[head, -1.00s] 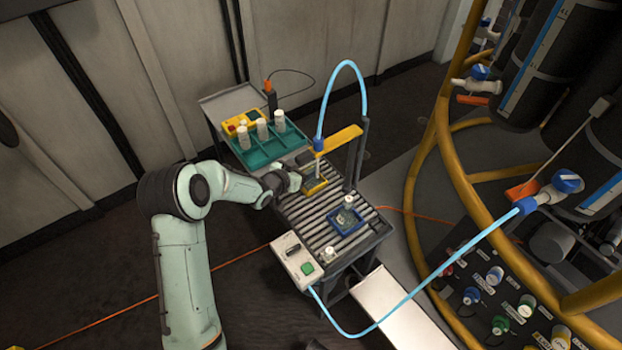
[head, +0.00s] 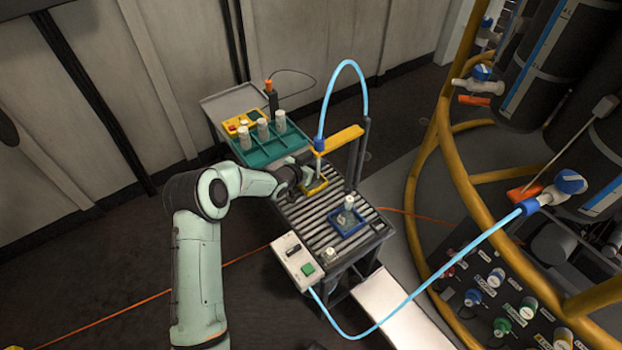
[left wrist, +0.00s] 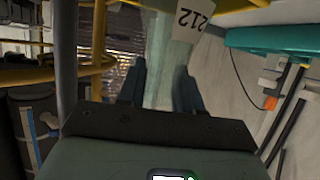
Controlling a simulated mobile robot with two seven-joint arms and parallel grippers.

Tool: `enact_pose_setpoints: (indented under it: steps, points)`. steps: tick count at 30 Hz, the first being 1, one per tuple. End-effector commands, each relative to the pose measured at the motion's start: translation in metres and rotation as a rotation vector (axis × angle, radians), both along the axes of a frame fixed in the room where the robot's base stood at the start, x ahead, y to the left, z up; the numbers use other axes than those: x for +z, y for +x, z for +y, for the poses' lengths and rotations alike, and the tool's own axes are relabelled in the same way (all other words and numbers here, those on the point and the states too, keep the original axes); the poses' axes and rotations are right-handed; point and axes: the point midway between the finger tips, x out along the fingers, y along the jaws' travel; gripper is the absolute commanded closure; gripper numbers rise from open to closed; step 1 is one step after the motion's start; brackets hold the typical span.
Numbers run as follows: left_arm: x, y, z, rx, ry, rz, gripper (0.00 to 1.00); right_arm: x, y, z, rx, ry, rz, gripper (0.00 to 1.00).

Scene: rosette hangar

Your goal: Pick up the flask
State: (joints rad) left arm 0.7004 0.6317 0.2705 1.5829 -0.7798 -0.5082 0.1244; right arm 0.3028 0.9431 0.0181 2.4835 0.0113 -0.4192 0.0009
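My left gripper (head: 306,184) is at the back left of the roller table, beside a small yellow-framed holder (head: 318,187) below the filling nozzle. In the left wrist view its two dark fingers (left wrist: 161,92) stand apart. A pale, see-through body, seemingly the flask (left wrist: 168,55), with a white label reading 212 (left wrist: 194,16), shows between and beyond them. I cannot tell whether the fingers touch it. In the head view the flask is too small and too covered by my gripper to make out clearly. My right gripper is not in view.
The roller table (head: 310,226) carries a blue-framed holder (head: 347,222) with a small item. A teal tray (head: 262,152) with several white bottles stands behind. A yellow arm (head: 340,138) and blue hose (head: 345,68) rise over the table. A switch box (head: 297,266) sits in front.

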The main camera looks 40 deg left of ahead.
Motion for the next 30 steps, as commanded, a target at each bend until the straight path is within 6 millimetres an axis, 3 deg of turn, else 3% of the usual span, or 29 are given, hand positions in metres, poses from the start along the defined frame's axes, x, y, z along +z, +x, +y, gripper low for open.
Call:
enact_pose_setpoints:
  steps: [10,16,20,30]
  points:
    - [0.002,0.000,0.000,0.000,0.000,-0.001,1.00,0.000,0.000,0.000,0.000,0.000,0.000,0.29]
    - [0.018,0.000,0.000,0.000,0.001,-0.002,1.00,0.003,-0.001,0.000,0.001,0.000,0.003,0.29]
    - [0.043,0.000,0.001,0.000,0.002,-0.005,1.00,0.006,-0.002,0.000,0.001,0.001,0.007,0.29]
    - [0.129,0.000,0.001,0.001,0.004,-0.004,1.00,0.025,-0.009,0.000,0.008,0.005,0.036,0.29]
